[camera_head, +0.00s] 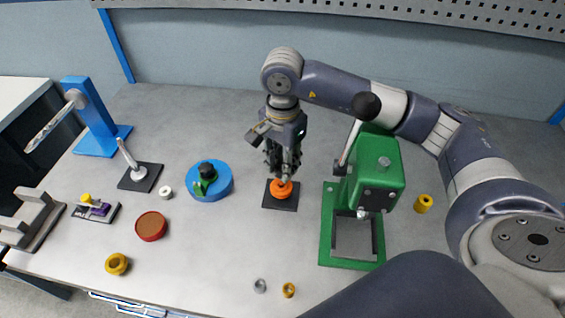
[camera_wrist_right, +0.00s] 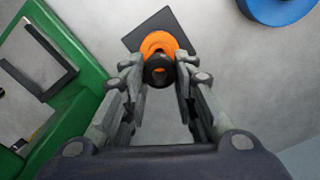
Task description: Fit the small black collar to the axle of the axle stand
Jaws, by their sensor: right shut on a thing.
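My right gripper (camera_head: 282,176) points down over an orange pulley (camera_head: 281,190) on a dark square base plate (camera_head: 281,203). In the right wrist view, a small black collar (camera_wrist_right: 158,70) sits between the fingertips of the right gripper (camera_wrist_right: 159,74), which is shut on it. The orange pulley (camera_wrist_right: 160,42) shows right behind the collar, and the base plate (camera_wrist_right: 178,22) behind that. The axle under the collar is hidden, so I cannot tell whether the collar is around it or above it. My left gripper is not in view.
A green press (camera_head: 376,180) with a lever stands close to the right. A blue disc (camera_head: 218,178) lies to the left. A blue stand (camera_head: 88,112) with a metal bar and a dark plate with a metal post (camera_head: 127,158) stand further left. The table's front middle is mostly clear.

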